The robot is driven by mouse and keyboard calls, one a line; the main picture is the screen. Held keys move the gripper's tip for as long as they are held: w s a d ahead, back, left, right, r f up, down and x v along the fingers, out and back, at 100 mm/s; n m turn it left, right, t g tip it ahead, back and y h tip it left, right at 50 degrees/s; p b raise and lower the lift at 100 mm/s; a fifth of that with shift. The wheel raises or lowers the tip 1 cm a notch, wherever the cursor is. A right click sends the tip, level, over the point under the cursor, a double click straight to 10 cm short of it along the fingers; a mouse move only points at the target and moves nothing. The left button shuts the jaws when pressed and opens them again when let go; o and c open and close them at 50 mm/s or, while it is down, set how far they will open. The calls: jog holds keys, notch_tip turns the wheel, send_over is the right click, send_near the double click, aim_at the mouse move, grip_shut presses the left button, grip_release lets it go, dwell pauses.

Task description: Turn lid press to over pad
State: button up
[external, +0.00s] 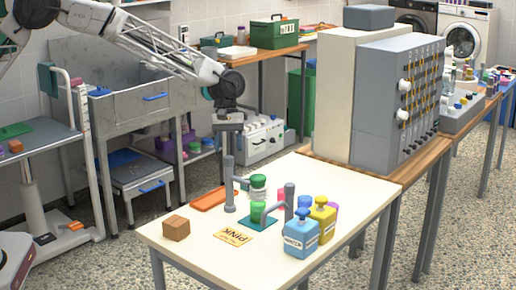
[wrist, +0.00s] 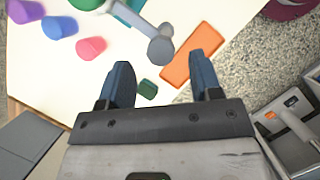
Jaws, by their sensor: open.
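On the cream table, a tall grey post (external: 229,185) has a side arm reaching to a green-topped pressing head (external: 258,182). In the wrist view, the post (wrist: 160,50) stands with its arm toward the upper left and the green head (wrist: 86,4) at the top edge. A teal pad (external: 251,224) lies below with a green cup (external: 257,211) on it. A second grey post (external: 289,203) with an arm stands to its right. My gripper (wrist: 160,64) is open and empty above the first post, which shows between its fingers; it also shows in the external view (external: 229,145).
An orange plate (external: 208,199) lies behind the first post. Blue (external: 300,235) and yellow (external: 322,222) bottles stand at right. A large grey cabinet (external: 385,100) rises behind.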

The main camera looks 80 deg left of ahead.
jog(key=shift+v, duration=1.95)
jog(key=shift+s, duration=0.1)
jog(key=s+d+r+m+y, duration=0.1)
jog(key=s+d+r+m, duration=0.3)
jog(key=s, duration=0.5)
jog(key=s+d+r+m+y, duration=0.1)
jog(key=s+d+r+m, duration=0.1)
jog(key=s+d+r, duration=0.45)
jog(key=s+d+r+m, duration=0.2)
jog(key=s+d+m, duration=0.1)
jog(key=s, duration=0.7)
jog(key=s+d+f+m+t, duration=0.1)
jog(key=s+d+m, duration=0.1)
jog(key=s, duration=0.8)
jog(key=s+d+f+m+y, duration=0.1)
jog(key=s+m, duration=0.3)
jog(key=s, duration=0.6)
jog(key=s+d+f+m+t+y, duration=0.1)
jog(key=s+d+f+m, duration=0.1)
jog(key=s, duration=0.8)
jog(key=shift+s+d+f+m+t, duration=0.15)
jog(key=shift+s+d+m+t, duration=0.15)
jog(key=shift+d+m, duration=0.35)
